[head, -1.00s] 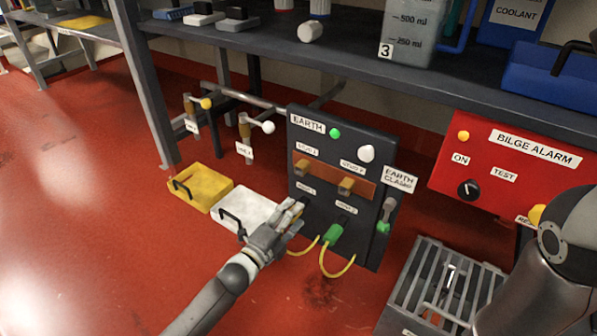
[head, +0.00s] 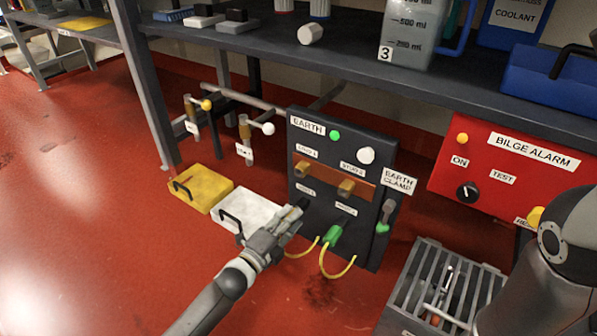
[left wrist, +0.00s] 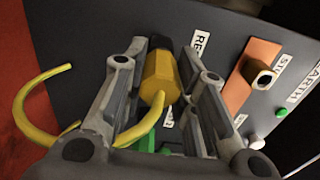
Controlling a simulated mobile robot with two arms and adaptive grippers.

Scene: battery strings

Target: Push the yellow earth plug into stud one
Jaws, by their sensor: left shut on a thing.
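My left gripper (head: 288,222) is in front of the lower left of the dark earth panel (head: 355,225). In the left wrist view, its fingers (left wrist: 165,85) are shut around the yellow earth plug (left wrist: 157,75), with its yellow cord curving away to the left. The plug's far end meets or lines up with a dark rest holder (left wrist: 176,48); I cannot tell whether they touch. In the head view my fingers mostly hide the plug. Stud one (head: 303,168) is the left brass stud on the copper bar, above the gripper. My right gripper is not in view.
Stud two (head: 346,187) is on the same bar. A green plug (head: 333,235) sits in the lower right rest, and a clamp (head: 386,215) hangs at the panel's right. Yellow (head: 201,187) and white (head: 262,208) cases lie left; a grey crate (head: 415,270) stands right.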

